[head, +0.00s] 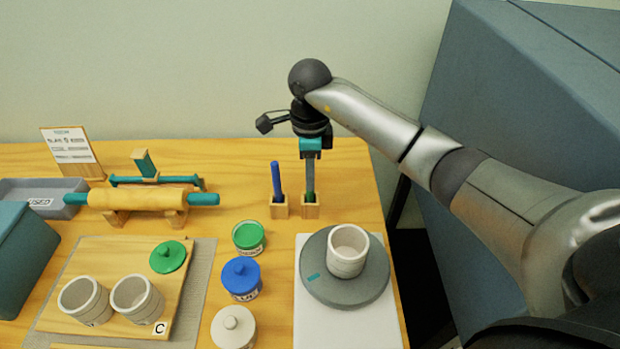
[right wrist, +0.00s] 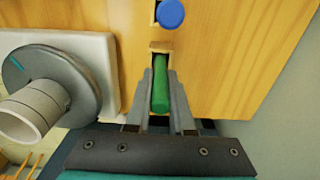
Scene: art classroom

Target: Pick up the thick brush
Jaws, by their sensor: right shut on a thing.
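Two upright rods stand in small wooden holders at the back right of the table. A blue one (head: 275,180) stands in the left holder (head: 280,211). A green one (head: 310,196) is in the right holder (head: 311,211); in the right wrist view the green one (right wrist: 160,92) lies between my fingers. I cannot tell for sure which is the thick brush. My right gripper (head: 310,183) points straight down over the right holder and is shut on the green one, whose lower end is still at the holder. My left gripper is not in view.
A grey turntable (head: 315,283) with a white cup (head: 348,251) stands in front of the holders. Green (head: 249,237), blue (head: 241,278) and white (head: 233,328) jars stand left of it. A rolling-pin stand (head: 140,198) is farther left. A blue-grey cabinet (head: 520,110) is at right.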

